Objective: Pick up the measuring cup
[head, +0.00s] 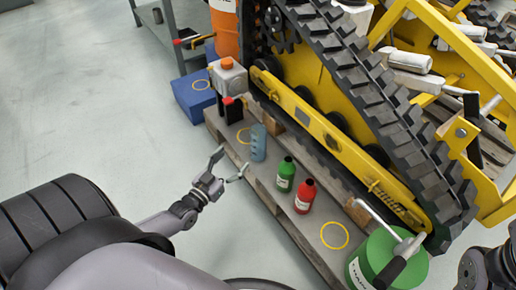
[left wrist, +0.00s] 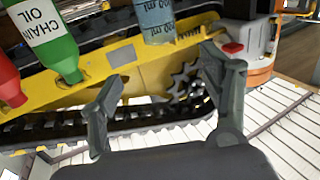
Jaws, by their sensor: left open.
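The measuring cup (head: 258,142) is a translucent blue cup standing on the pallet edge beside the tracked machine. It also shows in the left wrist view (left wrist: 155,20), at the top and cut off by the frame edge, with volume marks on its side. My left gripper (head: 232,163) is open and empty, just left of and nearer than the cup. In the left wrist view its two fingers (left wrist: 160,75) are spread apart, with the cup beyond them. Part of my right arm shows at the lower right edge of the head view, without a visible gripper.
A green bottle (head: 286,174) labelled chain oil (left wrist: 45,35) and a red bottle (head: 304,196) stand right of the cup. A green bucket (head: 368,262) is at the lower right. A grey can with an orange cap (head: 228,78) stands behind. The floor at left is clear.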

